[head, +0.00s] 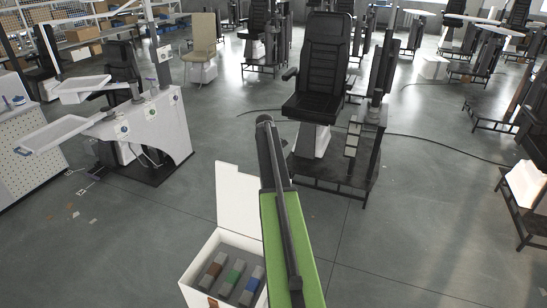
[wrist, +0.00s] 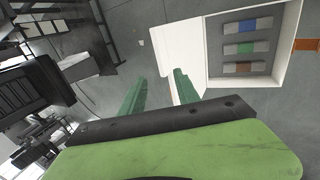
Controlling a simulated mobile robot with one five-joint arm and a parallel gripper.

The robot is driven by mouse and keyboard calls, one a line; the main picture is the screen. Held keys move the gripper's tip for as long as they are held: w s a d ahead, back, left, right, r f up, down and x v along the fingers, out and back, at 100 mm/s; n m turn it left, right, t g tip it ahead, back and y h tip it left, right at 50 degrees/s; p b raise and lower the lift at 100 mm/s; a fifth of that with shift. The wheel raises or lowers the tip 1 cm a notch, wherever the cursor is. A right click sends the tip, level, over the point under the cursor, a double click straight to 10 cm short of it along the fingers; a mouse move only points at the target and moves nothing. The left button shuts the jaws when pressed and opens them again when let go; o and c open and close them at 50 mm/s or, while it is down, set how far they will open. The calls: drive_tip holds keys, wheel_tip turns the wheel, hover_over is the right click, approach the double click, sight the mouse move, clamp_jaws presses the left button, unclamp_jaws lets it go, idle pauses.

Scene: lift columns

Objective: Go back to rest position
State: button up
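My gripper (wrist: 158,76) shows in the wrist view as two green fingers standing apart with nothing between them. In the head view my green and black arm reaches forward over the floor; the fingers cannot be made out there. An open white box (head: 240,195) with a raised lid stands just left of my arm. It holds a brown-marked block (head: 212,270), a green-marked block (head: 232,278) and a blue-marked block (head: 252,286).
A black chair (head: 322,65) on a platform stands ahead of my arm. White workstations with trays (head: 50,133) are at the left. More chairs and stands fill the back and right. Grey floor (head: 420,220) is clear at the lower right; a dark cable (head: 440,146) crosses it.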

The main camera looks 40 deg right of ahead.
idle(0.3)
drive_tip(key=w+a+f+n+b, duration=0.1)
drive_tip(key=w+a+f+b, duration=0.15)
drive_tip(key=a, duration=0.55)
drive_tip(key=w+a+f+n+t+b, duration=0.15)
drive_tip(key=w+a, duration=0.25)
drive_tip(key=a, duration=0.4)
drive_tip(key=w+a+f+n+g+b, duration=0.1)
drive_tip(key=w+a+f+b, duration=0.15)
drive_tip(key=a, duration=0.55)
drive_tip(key=s+a+f+y+b, duration=0.2)
drive_tip(key=a+f, duration=0.1)
drive_tip(key=a, duration=1.1)
drive_tip(key=s+a+f+m+y+b, duration=0.1)
drive_tip(key=s+a+f+b, duration=0.1)
drive_tip(key=s+a, duration=0.5)
drive_tip(key=s+a+f+b, duration=0.2)
drive_tip(key=s+a, duration=0.2)
drive_tip(key=a, duration=0.7)
drive_tip(key=s+a+m+g+y, duration=0.1)
drive_tip(key=s+a+m+g, duration=0.1)
drive_tip(key=s+m, duration=0.5)
drive_tip(key=shift+s+a+f, duration=0.3)
drive_tip(key=shift+s+a, duration=0.6)
drive_tip(key=shift+s, duration=1.15)
